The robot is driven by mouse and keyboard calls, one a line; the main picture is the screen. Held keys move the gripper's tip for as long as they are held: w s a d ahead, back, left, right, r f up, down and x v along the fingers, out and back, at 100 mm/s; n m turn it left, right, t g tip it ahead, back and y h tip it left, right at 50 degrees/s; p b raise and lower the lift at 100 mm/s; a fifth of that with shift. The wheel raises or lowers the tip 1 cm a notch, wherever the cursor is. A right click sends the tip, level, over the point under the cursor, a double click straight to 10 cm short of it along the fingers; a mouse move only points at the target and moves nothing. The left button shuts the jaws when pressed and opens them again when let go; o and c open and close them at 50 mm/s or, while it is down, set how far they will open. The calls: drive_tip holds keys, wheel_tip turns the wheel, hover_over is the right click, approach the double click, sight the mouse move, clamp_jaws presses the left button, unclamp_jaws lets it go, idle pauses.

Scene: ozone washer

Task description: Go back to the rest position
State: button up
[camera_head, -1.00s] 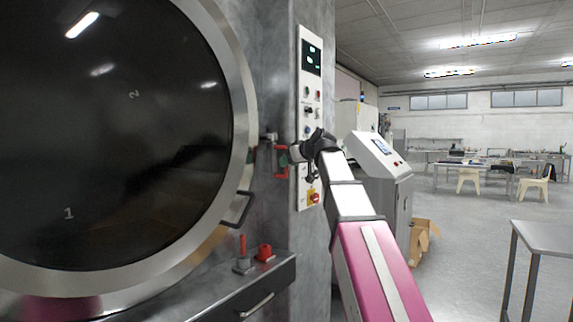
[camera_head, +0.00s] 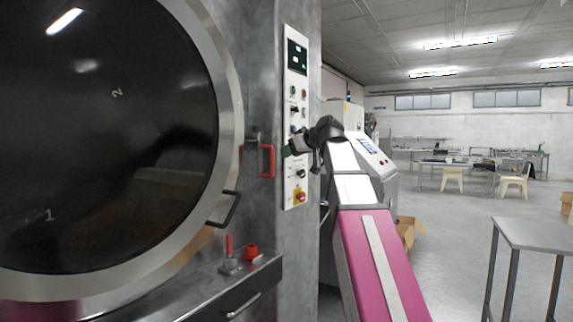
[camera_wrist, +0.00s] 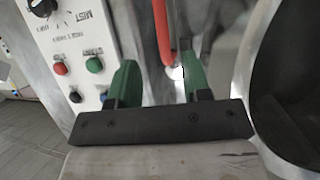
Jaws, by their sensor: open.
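My gripper (camera_head: 287,152) is at the end of my raised arm, in front of the control panel (camera_head: 296,120) and just right of a red handle (camera_head: 267,160) on the washer. In the wrist view my gripper (camera_wrist: 155,85) has its green fingers spread apart, with nothing held between them. The red handle (camera_wrist: 163,30) shows beyond the fingers there, and a gap appears between them. The washer's large round door (camera_head: 228,100) is on the left, with dark glass and a black handle (camera_head: 223,208).
Below the door a ledge (camera_head: 190,290) carries a red lever (camera_head: 229,250) and a red knob (camera_head: 251,251). A grey console (camera_head: 372,150) stands behind my arm. Cardboard boxes (camera_head: 408,232) and a metal table (camera_head: 540,235) are at right, with open floor between.

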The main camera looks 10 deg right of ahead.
drive_tip(key=d+f+m+g+h, duration=0.2)
drive_tip(key=f+m, duration=0.1)
drive_tip(key=f, duration=1.7)
drive_tip(key=d+f+m+g+h, duration=0.1)
drive_tip(key=f+m+g+h, duration=0.1)
drive_tip(key=f, duration=1.7)
drive_tip(key=s+d+f+m+g+h, duration=0.1)
drive_tip(key=s+f+g, duration=0.1)
drive_tip(key=s+f, duration=0.4)
drive_tip(key=s+d+f+m+g+h, duration=0.1)
drive_tip(key=s+f, duration=0.5)
drive_tip(key=f, duration=0.8)
drive_tip(key=s+d+f+m+g+h, duration=0.1)
drive_tip(key=s+d+f+g+h, duration=0.1)
drive_tip(key=s+f, duration=0.4)
wheel_tip(320, 180, down, 5)
drive_tip(key=shift+s+r+g, duration=0.1)
drive_tip(key=shift+s+g, duration=0.2)
drive_tip(key=shift+g, duration=0.2)
